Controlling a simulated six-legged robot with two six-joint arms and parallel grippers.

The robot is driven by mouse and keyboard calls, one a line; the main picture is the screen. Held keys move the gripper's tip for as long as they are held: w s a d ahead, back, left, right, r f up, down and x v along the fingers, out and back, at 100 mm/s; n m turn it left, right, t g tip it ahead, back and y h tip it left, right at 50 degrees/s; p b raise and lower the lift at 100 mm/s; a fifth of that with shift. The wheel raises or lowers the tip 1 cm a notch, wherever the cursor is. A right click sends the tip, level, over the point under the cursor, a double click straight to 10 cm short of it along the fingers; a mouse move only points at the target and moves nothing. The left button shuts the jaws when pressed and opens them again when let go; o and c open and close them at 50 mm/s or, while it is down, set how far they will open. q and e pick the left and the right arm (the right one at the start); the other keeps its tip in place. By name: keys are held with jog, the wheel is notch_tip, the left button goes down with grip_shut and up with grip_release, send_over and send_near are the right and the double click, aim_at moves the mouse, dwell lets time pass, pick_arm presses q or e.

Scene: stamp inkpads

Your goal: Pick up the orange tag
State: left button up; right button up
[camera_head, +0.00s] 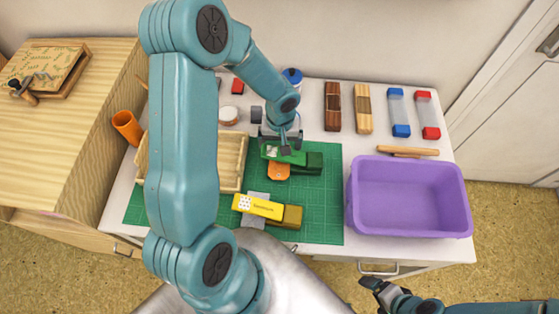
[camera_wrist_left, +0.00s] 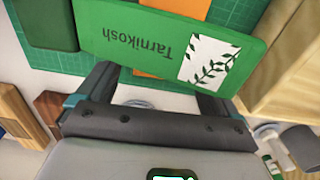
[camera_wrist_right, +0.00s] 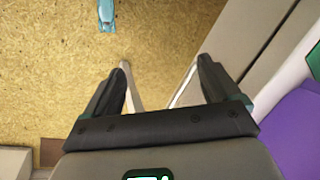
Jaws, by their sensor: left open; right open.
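The orange tag (camera_head: 278,172) lies on the green mat, mostly under a green box; part sticks out on the near side. In the left wrist view the orange tag (camera_wrist_left: 185,9) shows past the green box (camera_wrist_left: 150,50), which reads "Tarnikosh". My left gripper (camera_head: 283,144) is open over the far side of the green box (camera_head: 286,153). Its fingers point at the box's long edge; I cannot tell if they touch it. My right gripper (camera_head: 374,286) is open and empty in front of the table, and the right wrist view shows only floor between its fingers (camera_wrist_right: 163,68).
A yellow box (camera_head: 257,206) on a grey tag lies on the mat (camera_head: 328,225) nearer me. A wooden tray (camera_head: 237,160) stands left of the green box. A purple bin (camera_head: 410,197) stands at right. Wood blocks and clear-bodied blue and red items line the back.

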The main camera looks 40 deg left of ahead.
dwell(0.3)
pick_arm(q)
jog(key=c, duration=1.1)
jog(key=shift+c, duration=0.2)
